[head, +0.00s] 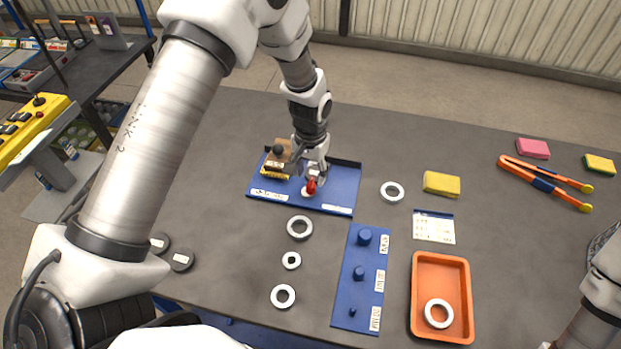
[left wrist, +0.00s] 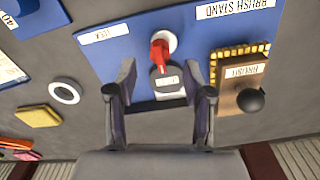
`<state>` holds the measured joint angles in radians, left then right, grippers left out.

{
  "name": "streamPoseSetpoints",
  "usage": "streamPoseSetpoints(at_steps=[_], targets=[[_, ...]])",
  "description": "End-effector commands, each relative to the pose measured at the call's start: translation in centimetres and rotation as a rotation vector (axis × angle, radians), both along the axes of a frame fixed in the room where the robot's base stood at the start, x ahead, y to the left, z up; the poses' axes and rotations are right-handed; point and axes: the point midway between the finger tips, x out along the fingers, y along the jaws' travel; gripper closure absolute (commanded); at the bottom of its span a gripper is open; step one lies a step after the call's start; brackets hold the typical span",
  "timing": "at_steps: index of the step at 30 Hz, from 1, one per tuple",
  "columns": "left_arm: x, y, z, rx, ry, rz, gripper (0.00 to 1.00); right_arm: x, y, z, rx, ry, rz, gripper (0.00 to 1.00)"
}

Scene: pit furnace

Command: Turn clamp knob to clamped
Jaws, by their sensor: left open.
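The red clamp knob (head: 311,186) sits on a white round base on a blue board (head: 340,190) in the middle of the table. In the left wrist view the red knob (left wrist: 160,55) points toward a small grey labelled plate (left wrist: 168,82) beside its base. My left gripper (head: 314,174) is over the board, close to the knob. In the wrist view its two fingers (left wrist: 167,88) are spread apart with nothing held between them, and the knob shows just beyond their tips. Whether a finger touches the knob I cannot tell. My right gripper is out of view.
A wooden brush with a black ball handle (left wrist: 250,100) stands on the board beside the knob. White rings (head: 300,228), a blue peg board (head: 350,290), an orange tray (head: 418,312), a yellow sponge (head: 441,184) and orange tongs (head: 530,175) lie around.

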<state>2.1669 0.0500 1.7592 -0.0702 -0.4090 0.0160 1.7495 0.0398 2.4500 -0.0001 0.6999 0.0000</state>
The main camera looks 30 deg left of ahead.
Motion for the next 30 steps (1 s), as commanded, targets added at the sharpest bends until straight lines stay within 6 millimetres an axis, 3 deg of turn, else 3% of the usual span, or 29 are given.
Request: streamPoseSetpoints(at_steps=[6,15,16,20,30], targets=[[-0.1,0.0,-3.6,0.000,0.002,-0.001,0.49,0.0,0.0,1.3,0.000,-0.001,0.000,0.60],[0.0,0.0,-4.5,0.000,-0.001,-0.001,0.49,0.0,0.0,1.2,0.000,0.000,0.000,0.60],[0.0,0.0,-4.5,0.000,-0.001,-0.001,0.56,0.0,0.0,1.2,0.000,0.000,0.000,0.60],[0.0,0.0,-4.5,0.000,-0.001,-0.001,1.00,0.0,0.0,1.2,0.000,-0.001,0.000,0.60],[0.0,0.0,-4.5,0.000,-0.001,-0.016,1.00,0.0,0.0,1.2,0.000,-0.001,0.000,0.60]])
